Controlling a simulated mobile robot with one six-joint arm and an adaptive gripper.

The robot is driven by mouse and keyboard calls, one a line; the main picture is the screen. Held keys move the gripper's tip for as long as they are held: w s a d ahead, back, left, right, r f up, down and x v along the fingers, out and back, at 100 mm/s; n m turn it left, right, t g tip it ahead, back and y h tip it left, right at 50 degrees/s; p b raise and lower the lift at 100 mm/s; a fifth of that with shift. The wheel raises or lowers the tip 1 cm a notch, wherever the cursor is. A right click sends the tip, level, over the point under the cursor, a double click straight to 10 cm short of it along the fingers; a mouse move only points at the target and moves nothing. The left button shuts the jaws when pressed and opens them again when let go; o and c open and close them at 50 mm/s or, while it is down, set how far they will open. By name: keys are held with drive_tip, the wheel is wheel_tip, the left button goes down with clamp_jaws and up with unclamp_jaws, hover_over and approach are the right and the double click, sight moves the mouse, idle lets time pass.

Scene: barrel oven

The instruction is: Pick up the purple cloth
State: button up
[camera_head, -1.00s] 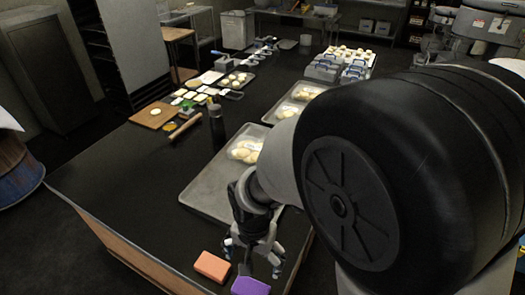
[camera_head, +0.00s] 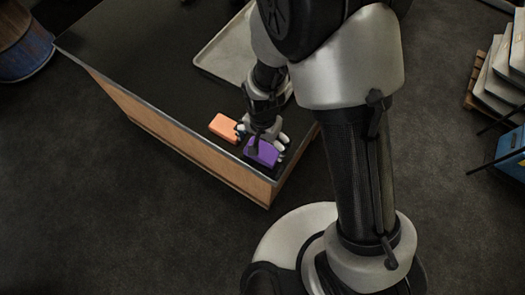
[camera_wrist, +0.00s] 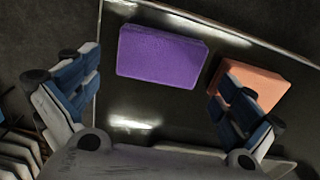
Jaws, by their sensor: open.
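The purple cloth (camera_head: 262,152) is a folded, block-like pad lying near the corner of the dark worktop. It also shows in the wrist view (camera_wrist: 162,55), ahead of and between my fingers. My gripper (camera_head: 262,137) is over the cloth in the head view and hides part of it. In the wrist view my gripper (camera_wrist: 155,105) has its fingers wide apart with nothing between them but worktop. Whether a finger touches the cloth cannot be told.
An orange block-like pad (camera_head: 224,127) lies just left of the purple cloth; it also shows by one finger in the wrist view (camera_wrist: 262,82). A metal tray (camera_head: 222,62) lies farther back. The worktop (camera_head: 150,60) has clear room at left, and its edge is close to the cloth.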

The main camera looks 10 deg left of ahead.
sight(262, 150)
wheel_tip(262, 150, down, 5)
drive_tip(key=shift+b, duration=0.9)
drive_tip(key=shift+s, duration=0.1)
drive_tip(key=c, duration=0.8)
drive_tip(key=shift+r, duration=0.1)
wheel_tip(262, 150, up, 20)
drive_tip(key=p, duration=0.5)
drive_tip(key=shift+p, duration=0.35)
